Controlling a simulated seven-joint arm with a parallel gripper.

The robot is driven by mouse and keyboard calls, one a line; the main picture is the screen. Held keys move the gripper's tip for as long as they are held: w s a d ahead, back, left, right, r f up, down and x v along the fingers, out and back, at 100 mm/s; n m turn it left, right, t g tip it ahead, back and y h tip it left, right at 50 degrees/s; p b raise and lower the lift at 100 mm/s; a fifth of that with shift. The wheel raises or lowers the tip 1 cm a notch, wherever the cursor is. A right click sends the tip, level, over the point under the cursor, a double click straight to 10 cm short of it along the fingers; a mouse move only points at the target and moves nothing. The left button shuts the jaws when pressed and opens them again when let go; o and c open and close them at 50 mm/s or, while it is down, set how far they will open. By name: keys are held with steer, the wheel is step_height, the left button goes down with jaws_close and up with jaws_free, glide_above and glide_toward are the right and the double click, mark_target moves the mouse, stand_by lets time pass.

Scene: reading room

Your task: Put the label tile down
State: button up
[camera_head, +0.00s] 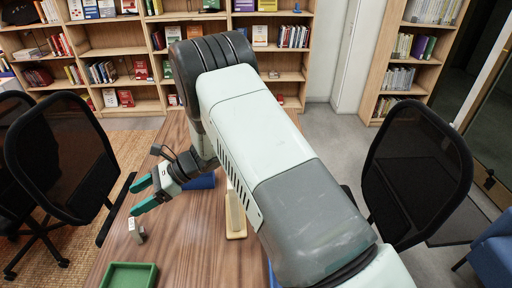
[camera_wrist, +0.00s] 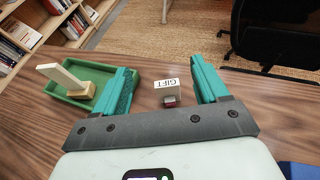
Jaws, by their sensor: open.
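The label tile (camera_wrist: 172,85) is a small white piece marked GIFT, with a grey and dark red part at its foot. In the head view it (camera_head: 133,225) stands on the wooden table near the left edge. My gripper (camera_head: 144,196) has green fingers spread apart and points left, above and apart from the tile. In the wrist view the tile shows between the two open fingers of my gripper (camera_wrist: 165,75), touching neither. Nothing is held.
A green tray (camera_wrist: 130,114) lies beside the tile; it shows at the bottom of the head view (camera_head: 150,270). A pale wooden piece (camera_wrist: 62,77) appears in it. Another wooden stand (camera_head: 236,213) and a blue object (camera_head: 203,181) are on the table (camera_head: 178,250). Chairs flank the table.

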steer(key=s+d+r+n+t+h, duration=0.15)
steer(key=d+r+n, duration=0.25)
steer(key=d+r, duration=0.5)
steer(key=s+d+r+n+t+h, duration=0.1)
steer(key=s+d+r+n+h, duration=0.15)
steer(key=d+r, duration=0.65)
steer(key=s+d+r+n+t+h, duration=0.3)
steer(key=s+d+r, duration=0.3)
steer(key=d, duration=0.4)
steer(key=s+d+r+n+t+h, duration=0.4)
steer(key=s+d+r+t+h, duration=0.1)
steer(key=s+d, duration=0.4)
steer(key=d+r, duration=0.1)
steer(key=d, duration=0.1)
steer(key=shift+d+r+h, duration=0.25)
steer(key=shift+d+h, duration=0.05)
steer(key=shift+t, duration=0.25)
